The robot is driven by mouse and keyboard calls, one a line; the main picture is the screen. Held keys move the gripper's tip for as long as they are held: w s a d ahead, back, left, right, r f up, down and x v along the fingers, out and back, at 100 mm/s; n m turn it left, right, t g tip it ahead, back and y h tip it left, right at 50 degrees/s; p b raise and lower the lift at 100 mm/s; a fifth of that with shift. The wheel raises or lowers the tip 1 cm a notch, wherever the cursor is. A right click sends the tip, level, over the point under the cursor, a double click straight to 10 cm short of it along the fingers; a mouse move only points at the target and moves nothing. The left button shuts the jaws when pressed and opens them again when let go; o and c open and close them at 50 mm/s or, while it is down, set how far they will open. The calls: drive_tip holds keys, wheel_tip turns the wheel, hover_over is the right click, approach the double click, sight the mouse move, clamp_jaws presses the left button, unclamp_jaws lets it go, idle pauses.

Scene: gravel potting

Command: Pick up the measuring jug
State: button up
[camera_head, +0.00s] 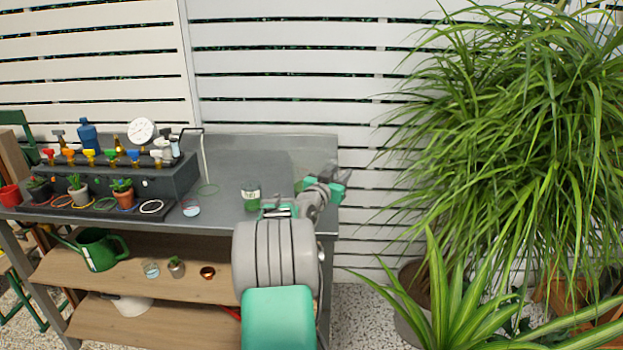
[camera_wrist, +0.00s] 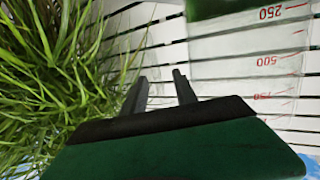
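The measuring jug (camera_wrist: 245,65) is clear, with red 250, 500 and 750 marks, and fills the upper right of the wrist view. A green part shows at its top edge there, and the jug is cut off by the frame. My gripper (camera_wrist: 160,78) has two dark fingers apart with only slats seen between them. The jug is to the right of the fingers, not between them. In the head view my gripper (camera_head: 343,175) is at the bench's right end, by the back panel. I cannot clearly make out the jug there.
A jar with green and a pale label (camera_head: 251,195) stands on the grey bench (camera_head: 225,208), left of my arm. A dark rack with coloured taps (camera_head: 150,182) and potted plants is at left. A large leafy plant (camera_head: 510,130) stands at right. White slats (camera_head: 300,60) are behind.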

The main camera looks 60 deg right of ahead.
clamp_jaws()
idle(0.4)
drive_tip(key=shift+r, duration=0.1)
idle(0.8)
